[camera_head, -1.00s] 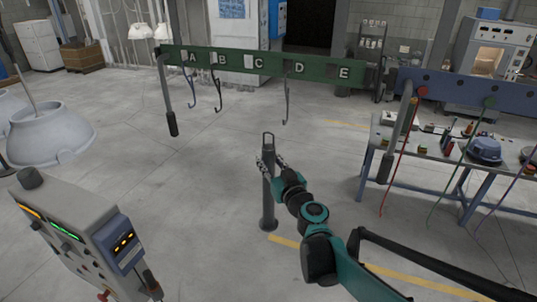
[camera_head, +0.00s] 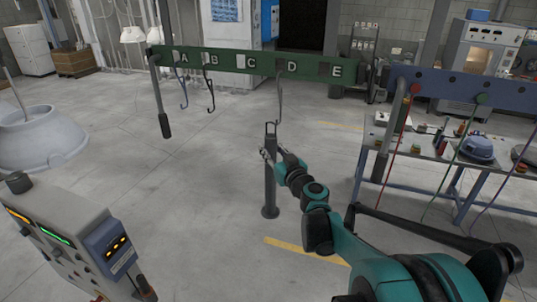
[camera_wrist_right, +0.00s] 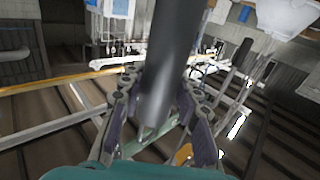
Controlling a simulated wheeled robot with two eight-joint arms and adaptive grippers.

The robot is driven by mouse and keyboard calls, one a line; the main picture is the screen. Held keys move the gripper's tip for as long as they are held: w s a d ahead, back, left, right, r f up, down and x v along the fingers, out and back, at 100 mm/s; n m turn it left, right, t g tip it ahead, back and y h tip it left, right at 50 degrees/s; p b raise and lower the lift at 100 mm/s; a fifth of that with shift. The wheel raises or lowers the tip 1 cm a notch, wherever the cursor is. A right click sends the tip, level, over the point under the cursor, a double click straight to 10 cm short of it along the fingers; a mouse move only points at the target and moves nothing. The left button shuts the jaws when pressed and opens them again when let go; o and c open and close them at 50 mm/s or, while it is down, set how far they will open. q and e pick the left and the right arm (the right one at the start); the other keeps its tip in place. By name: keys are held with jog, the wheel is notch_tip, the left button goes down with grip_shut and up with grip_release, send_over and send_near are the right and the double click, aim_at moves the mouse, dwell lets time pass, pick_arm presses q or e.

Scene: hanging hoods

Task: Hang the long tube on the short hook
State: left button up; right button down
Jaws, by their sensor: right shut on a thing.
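The long grey tube (camera_head: 270,190) hangs upright with a wire loop at its top and a wide flange at its bottom. My right gripper (camera_head: 268,154) is shut around its upper part. The wrist view shows the tube (camera_wrist_right: 172,55) between the two fingers (camera_wrist_right: 158,115). The green bar (camera_head: 235,63) carries a hook below A (camera_head: 183,95), one below B (camera_head: 211,98) and a grey one by D (camera_head: 280,100). The D hook reaches lowest, its tip close to the tube's loop; I cannot tell whether they touch. My left gripper is not in view.
A blue bar (camera_head: 455,84) with coloured hanging rods is at the right, before a cluttered workbench (camera_head: 400,150). A grey control box (camera_head: 75,245) stands at the lower left. A large white hood (camera_head: 40,140) is at the left. Floor around the tube is clear.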

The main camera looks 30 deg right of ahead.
jog(key=shift+w+d, duration=0.2)
jog(key=shift+d, duration=0.15)
jog(key=shift+w+d, duration=0.15)
jog(key=shift+d, duration=0.15)
dwell(0.6)
jog(key=shift+w+d+b, duration=0.45)
jog(key=shift+w+d, duration=0.35)
jog(key=shift+d, duration=0.05)
jog(key=shift+w+d, duration=0.1)
jog(key=shift+d, duration=0.05)
jog(key=shift+w+d, duration=0.85)
jog(key=shift+d, duration=0.15)
jog(key=shift+f+b, duration=1.3)
jog(key=shift+b, duration=0.15)
